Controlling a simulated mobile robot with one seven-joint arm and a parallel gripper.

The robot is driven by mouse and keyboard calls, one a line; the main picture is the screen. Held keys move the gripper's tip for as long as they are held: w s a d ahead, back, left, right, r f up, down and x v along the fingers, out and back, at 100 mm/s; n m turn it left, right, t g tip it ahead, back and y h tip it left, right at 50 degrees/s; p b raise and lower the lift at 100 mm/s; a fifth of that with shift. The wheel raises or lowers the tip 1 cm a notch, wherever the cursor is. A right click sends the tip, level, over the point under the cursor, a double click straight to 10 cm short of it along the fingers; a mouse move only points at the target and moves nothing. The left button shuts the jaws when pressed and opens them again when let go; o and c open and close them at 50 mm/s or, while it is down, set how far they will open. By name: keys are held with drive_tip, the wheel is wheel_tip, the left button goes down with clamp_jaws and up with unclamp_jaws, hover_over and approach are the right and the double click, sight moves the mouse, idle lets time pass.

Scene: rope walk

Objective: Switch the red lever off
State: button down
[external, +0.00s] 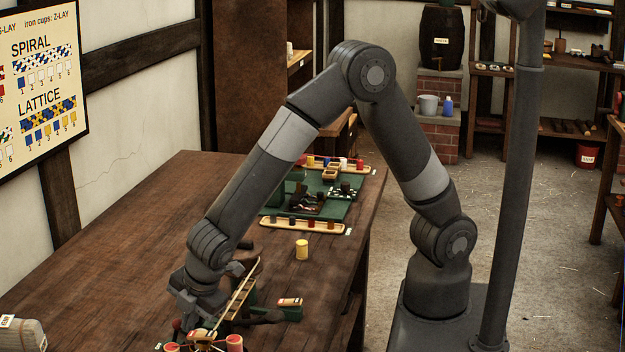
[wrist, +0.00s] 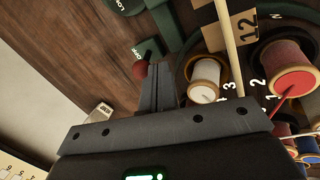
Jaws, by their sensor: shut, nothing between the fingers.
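The red lever's round knob (wrist: 140,70) shows in the wrist view, just left of my fingertips. In the external view my gripper (external: 193,318) is low over the near end of the table, where the lever is not clearly visible.
A yellow spool (external: 302,250) and a wooden tray (external: 301,226) stand farther along the table (external: 140,230).

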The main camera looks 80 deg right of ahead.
sight(174, 321)
drive_tip(key=shift+w+r, duration=0.1)
drive_tip(key=shift+w, duration=0.1)
drive_tip(key=shift+w+r+g, duration=0.25)
drive_tip(key=shift+w+g, duration=0.35)
drive_tip(key=shift+g, duration=0.4)
drive_tip(key=w+g, duration=0.2)
drive_tip(key=shift+w+r+g, duration=0.15)
drive_tip(key=shift+r+g, duration=0.15)
drive_tip(key=shift+g, duration=0.1)
drive_tip(key=shift+w+r, duration=0.1)
drive_tip(key=shift+w, duration=1)
wheel_tip(174, 321, up, 10)
drive_tip(key=w, duration=0.2)
drive_tip(key=shift+a, duration=0.4)
drive_tip(key=shift+f, duration=0.2)
